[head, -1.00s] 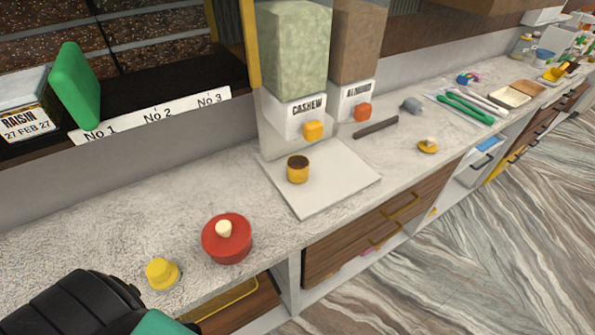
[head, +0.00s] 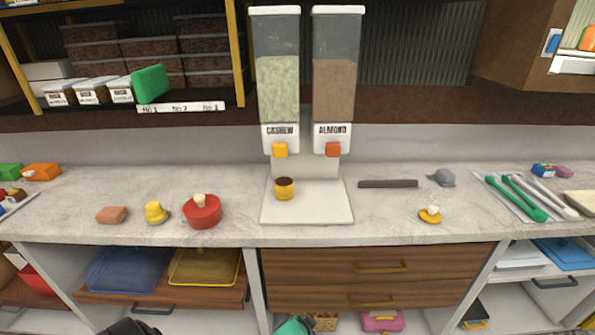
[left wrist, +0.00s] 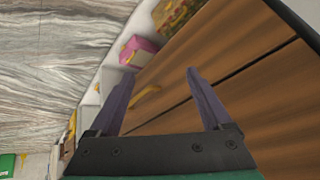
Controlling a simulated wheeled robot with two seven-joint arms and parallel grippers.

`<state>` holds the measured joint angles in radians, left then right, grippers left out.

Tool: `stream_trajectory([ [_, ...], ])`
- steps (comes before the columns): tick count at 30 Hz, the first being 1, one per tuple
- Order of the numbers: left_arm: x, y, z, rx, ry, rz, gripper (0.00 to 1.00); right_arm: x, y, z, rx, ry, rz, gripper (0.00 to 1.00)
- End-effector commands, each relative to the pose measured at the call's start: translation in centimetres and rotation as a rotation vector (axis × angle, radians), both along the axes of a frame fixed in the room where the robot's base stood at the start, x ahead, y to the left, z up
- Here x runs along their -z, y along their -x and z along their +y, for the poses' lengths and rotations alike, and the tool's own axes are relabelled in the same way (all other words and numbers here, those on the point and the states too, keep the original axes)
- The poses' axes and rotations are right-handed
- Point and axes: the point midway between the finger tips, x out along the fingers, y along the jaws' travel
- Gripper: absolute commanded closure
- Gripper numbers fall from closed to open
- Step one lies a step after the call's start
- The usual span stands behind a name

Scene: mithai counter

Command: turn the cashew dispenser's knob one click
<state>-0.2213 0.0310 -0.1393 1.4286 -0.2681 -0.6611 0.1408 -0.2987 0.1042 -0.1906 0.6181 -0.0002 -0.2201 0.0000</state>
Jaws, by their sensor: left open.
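The cashew dispenser (head: 277,90) stands at the back of the counter, a clear tube of pale green contents above a white label reading CASHEW. Its knob (head: 280,150) is a yellow-orange block on the front below the label. A small yellow cup with a dark top (head: 284,189) stands on the white board (head: 325,210) beneath it. My left gripper (left wrist: 155,88) is open and empty in the left wrist view, in front of the wooden drawer fronts. In the head view only part of my arm shows at the bottom edge, well below the counter. My right gripper is not in view.
The almond dispenser (head: 336,95) with an orange-red knob (head: 333,149) stands close on the right. A red lidded pot (head: 202,212) and a yellow knobbed piece (head: 155,212) sit left of the board. A dark bar (head: 388,184) lies right of it.

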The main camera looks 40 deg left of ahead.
Motion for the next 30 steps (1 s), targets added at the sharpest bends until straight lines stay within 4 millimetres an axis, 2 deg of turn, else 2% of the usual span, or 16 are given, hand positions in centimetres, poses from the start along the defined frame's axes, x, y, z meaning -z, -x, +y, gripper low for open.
stream_trajectory([
  [1,-4.7,-3.8,0.8,-0.045,-0.021,-0.113,0.18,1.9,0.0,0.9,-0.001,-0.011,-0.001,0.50],
  [2,-8.4,-5.4,1.5,-0.079,-0.036,-0.178,0.18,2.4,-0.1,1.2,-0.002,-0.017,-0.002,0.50],
  [3,-13.4,-6.9,2.5,-0.133,-0.052,-0.265,0.18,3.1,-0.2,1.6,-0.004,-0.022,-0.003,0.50],
  [4,-17.2,-7.4,3.4,-0.176,-0.062,-0.328,0.18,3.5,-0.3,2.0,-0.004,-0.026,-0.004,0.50],
  [5,-20.6,-7.4,4.3,-0.223,-0.069,-0.386,0.18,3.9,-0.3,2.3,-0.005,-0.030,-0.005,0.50],
  [6,-25.8,-7.9,5.4,-0.286,-0.077,-0.496,0.18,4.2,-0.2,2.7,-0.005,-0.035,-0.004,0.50],
  [8,-32.7,-8.1,7.0,-0.374,-0.093,-0.662,0.18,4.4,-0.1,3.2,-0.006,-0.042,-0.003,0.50],
  [9,-36.7,-7.6,8.0,-0.430,-0.100,-0.766,0.18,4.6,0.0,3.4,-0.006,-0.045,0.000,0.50],
  [12,-43.9,-5.5,9.8,-0.543,-0.106,-0.960,0.18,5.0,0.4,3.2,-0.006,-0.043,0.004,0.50],
  [15,-46.8,-4.2,10.7,-0.594,-0.112,-1.041,0.18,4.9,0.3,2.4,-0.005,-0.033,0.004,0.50],
  [17,-47.3,-4.4,11.1,-0.598,-0.114,-1.049,0.18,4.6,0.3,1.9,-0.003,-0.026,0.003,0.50],
  [20,-47.5,-5.7,12.0,-0.597,-0.117,-1.047,0.18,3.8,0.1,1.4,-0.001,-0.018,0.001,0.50],
  [30,-47.5,-12.9,17.5,-0.594,-0.117,-1.042,0.18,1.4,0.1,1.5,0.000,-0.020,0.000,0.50],
])
